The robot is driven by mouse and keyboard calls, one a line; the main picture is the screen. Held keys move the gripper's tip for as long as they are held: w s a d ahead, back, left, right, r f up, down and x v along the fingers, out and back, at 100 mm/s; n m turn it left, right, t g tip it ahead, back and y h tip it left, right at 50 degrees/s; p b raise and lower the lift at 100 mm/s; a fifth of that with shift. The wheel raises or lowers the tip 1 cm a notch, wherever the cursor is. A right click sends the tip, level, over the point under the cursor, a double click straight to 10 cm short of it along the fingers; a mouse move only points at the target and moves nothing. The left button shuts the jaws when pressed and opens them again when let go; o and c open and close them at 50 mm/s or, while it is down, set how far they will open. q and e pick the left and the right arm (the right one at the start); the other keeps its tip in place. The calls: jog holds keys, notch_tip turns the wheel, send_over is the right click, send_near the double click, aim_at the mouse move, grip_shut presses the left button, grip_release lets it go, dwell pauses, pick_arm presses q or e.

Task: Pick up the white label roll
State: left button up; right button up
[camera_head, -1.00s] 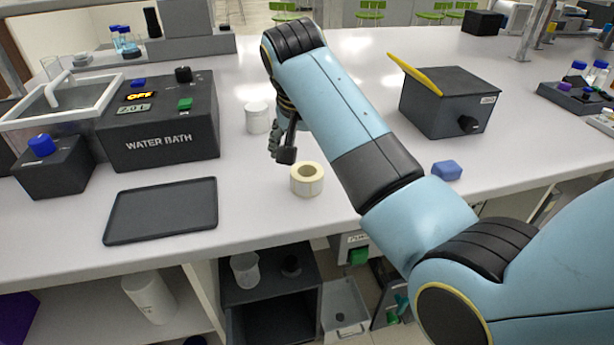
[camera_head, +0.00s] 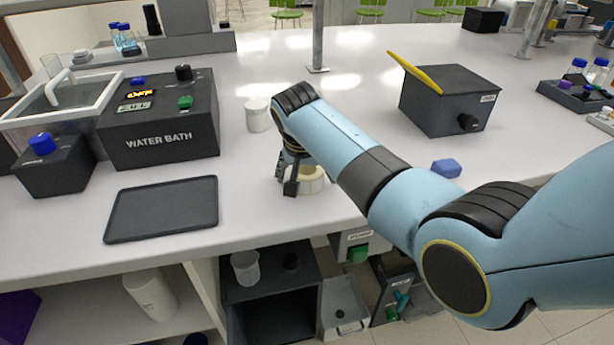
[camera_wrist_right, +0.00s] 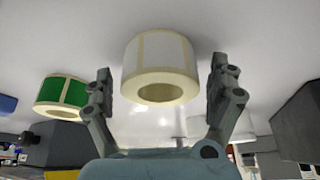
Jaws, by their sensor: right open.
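The white label roll (camera_head: 313,183) stands on the bench with its hole facing up, near the front edge. My right gripper (camera_head: 290,182) is lowered over it and hides part of it in the head view. In the right wrist view, the white roll (camera_wrist_right: 160,52) sits between the two spread fingers, with a visible gap to each finger. The gripper is open and holds nothing. My left gripper is in no view.
A green-labelled roll (camera_wrist_right: 62,92) is beside the white one in the wrist view. A black tray (camera_head: 162,208), a water bath (camera_head: 160,140), a white jar (camera_head: 257,116), a blue block (camera_head: 446,168) and a grey box (camera_head: 448,105) stand around on the bench.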

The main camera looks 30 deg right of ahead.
jog(key=shift+c, duration=0.5)
jog(key=c, duration=1.2)
jog(key=shift+r, duration=0.15)
